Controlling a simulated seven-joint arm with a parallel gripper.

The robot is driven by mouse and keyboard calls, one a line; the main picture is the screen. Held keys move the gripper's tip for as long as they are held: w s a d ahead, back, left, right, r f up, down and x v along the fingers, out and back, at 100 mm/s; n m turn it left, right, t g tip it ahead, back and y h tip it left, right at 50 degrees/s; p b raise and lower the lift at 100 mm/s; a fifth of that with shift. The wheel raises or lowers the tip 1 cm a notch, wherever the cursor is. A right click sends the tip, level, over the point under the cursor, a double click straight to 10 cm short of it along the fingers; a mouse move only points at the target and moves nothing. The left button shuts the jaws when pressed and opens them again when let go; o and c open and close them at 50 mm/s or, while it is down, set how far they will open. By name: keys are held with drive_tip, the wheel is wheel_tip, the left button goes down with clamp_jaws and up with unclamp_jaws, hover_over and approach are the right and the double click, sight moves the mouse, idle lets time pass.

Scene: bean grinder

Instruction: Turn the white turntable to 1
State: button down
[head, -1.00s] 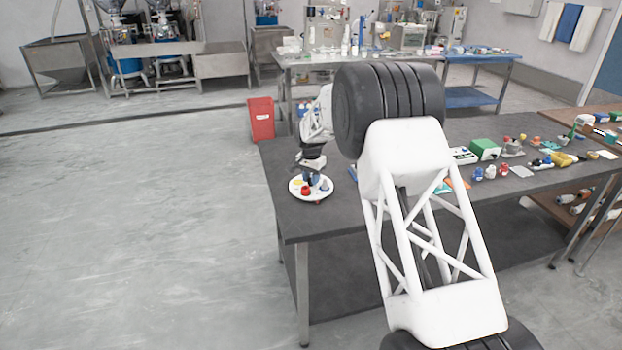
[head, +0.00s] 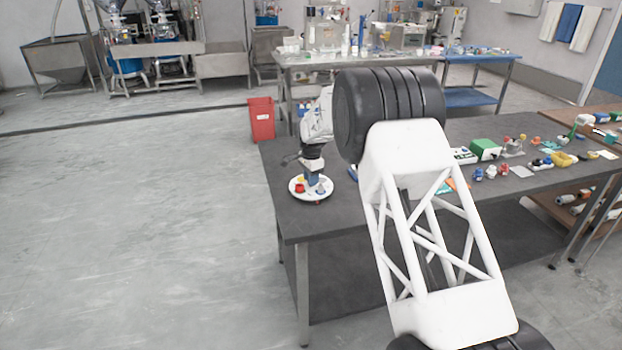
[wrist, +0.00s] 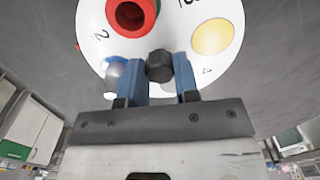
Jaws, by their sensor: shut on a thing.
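The white turntable (head: 298,195) sits near the left front corner of the dark table. The wrist view shows its white disc (wrist: 180,20) with printed numbers; a 2 and a 4 can be read, and another is cut off at the top edge. A red ring-shaped piece (wrist: 131,14), a yellow disc (wrist: 212,37) and a blue-grey knob (wrist: 115,70) are on it. My gripper (wrist: 160,68) is shut on a dark knob (wrist: 159,66) at the disc, with a blue finger on each side. In the head view my gripper (head: 312,186) points down onto the turntable.
The dark table (head: 285,213) has clear room in front of the turntable. A green box (head: 485,149) and several small coloured parts lie on the table's right side. A red bin (head: 262,119) stands on the floor behind the table.

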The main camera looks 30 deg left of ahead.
drive_tip(key=shift+m, duration=2.3)
drive_tip(key=shift+w+r+m, duration=0.1)
drive_tip(key=shift+m, duration=0.2)
drive_tip(key=c, duration=0.8)
unclamp_jaws()
drive_tip(key=shift+c, duration=0.2)
drive_tip(key=shift+r, duration=3.85)
drive_tip(key=shift+d, duration=0.1)
